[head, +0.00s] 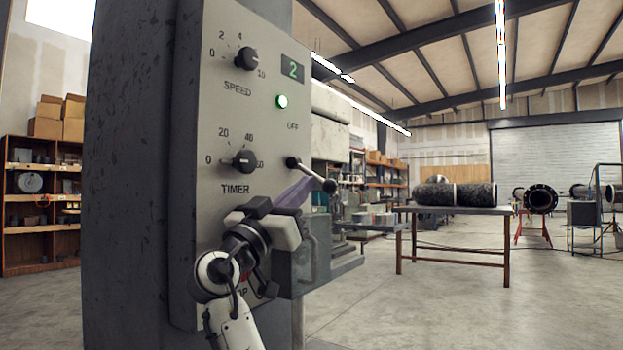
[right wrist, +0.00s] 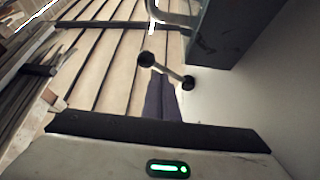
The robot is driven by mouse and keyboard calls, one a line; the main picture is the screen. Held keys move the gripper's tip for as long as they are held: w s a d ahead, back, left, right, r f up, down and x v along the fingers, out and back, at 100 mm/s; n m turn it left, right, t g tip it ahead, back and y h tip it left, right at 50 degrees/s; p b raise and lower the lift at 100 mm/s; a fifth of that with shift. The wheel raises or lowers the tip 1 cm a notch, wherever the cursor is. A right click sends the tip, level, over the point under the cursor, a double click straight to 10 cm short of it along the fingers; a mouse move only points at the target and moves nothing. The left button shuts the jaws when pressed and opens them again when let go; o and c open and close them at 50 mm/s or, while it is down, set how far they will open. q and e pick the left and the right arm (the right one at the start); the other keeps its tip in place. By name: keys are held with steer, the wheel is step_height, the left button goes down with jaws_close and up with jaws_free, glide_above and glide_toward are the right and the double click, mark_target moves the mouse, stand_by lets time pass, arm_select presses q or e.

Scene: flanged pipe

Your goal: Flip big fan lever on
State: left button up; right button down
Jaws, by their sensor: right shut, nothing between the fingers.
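The lever (head: 312,174) is a short pale bar with a black ball at each end, on the right part of a grey control panel (head: 215,120). It slants down to the right, below the label OFF. It also shows in the right wrist view (right wrist: 172,70), just beyond the fingertips. My right gripper (head: 306,184) is shut and empty, its purple fingers just below the lever bar. In the right wrist view its fingers (right wrist: 160,88) point at the lever. I cannot tell whether they touch it. My left gripper is not in view.
A red button (head: 245,277) is partly hidden behind my gripper. A table (head: 455,210) with dark pipes stands farther right.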

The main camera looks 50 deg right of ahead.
steer(key=v, duration=0.7)
steer(key=shift+s+a+r, duration=0.15)
steer(key=shift+s+r, duration=0.05)
steer(key=shift+s, duration=0.1)
